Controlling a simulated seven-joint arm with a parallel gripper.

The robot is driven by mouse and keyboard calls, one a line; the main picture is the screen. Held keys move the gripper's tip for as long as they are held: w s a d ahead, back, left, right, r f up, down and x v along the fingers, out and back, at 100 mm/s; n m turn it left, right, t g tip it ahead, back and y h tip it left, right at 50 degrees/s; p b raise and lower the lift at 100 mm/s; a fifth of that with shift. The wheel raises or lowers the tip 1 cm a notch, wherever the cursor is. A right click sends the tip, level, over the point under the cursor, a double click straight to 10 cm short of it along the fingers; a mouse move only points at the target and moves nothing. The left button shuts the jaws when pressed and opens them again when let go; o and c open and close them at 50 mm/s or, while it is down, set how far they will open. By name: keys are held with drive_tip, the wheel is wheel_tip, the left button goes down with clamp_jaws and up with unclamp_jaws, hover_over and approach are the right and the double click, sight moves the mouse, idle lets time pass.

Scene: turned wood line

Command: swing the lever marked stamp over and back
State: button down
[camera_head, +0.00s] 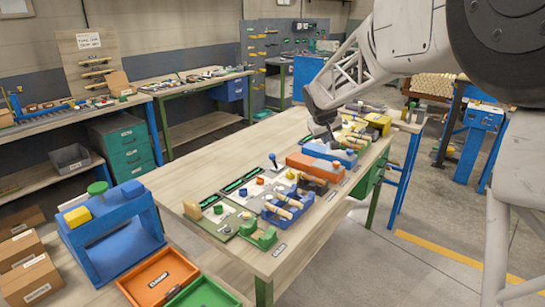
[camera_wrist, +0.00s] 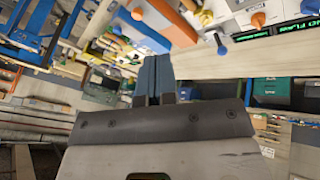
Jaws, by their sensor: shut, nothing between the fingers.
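A small lever with a dark blue knob (camera_head: 273,158) stands up from a light panel on the bench, left of my gripper. I cannot read a stamp mark on it. In the wrist view a blue-ended lever (camera_wrist: 221,46) shows to the right of my fingers, beside an orange knob (camera_wrist: 258,20); whether it is the same lever I cannot tell. My gripper (camera_head: 327,138) is over the blue fixture at the far part of the bench, apart from the lever. In the wrist view my fingers (camera_wrist: 154,78) are together with nothing between them.
The wooden bench (camera_head: 190,178) carries an orange block (camera_head: 312,166), a blue rack with turned pieces (camera_head: 283,208) and green displays. A blue stand (camera_head: 110,225) and an orange tray (camera_head: 140,284) are at the lower left. The bench's left side is mostly clear.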

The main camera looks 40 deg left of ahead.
drive_tip(key=s+a+f+n, duration=0.1)
drive_tip(key=a+f, duration=0.2)
drive_tip(key=a, duration=0.6)
drive_tip(key=s+a+f+n+y, duration=0.1)
drive_tip(key=a+f, duration=0.2)
drive_tip(key=a, duration=0.6)
drive_tip(key=s+a+f+n, duration=0.1)
drive_tip(key=a+f, duration=0.2)
drive_tip(key=a, duration=0.6)
drive_tip(key=shift+s+f+n+y, duration=0.3)
drive_tip(key=shift+s+f, duration=0.05)
drive_tip(key=shift+f, duration=0.1)
approach(274, 161)
drive_tip(key=shift+s+a+f, duration=0.65)
drive_tip(key=shift+a+f, duration=1.2)
drive_tip(key=shift+f, duration=0.1)
drive_tip(key=shift+w+d+f, duration=0.1)
drive_tip(key=shift+w+d, duration=0.1)
drive_tip(key=shift+w, duration=0.6)
drive_tip(key=shift+w, duration=0.1)
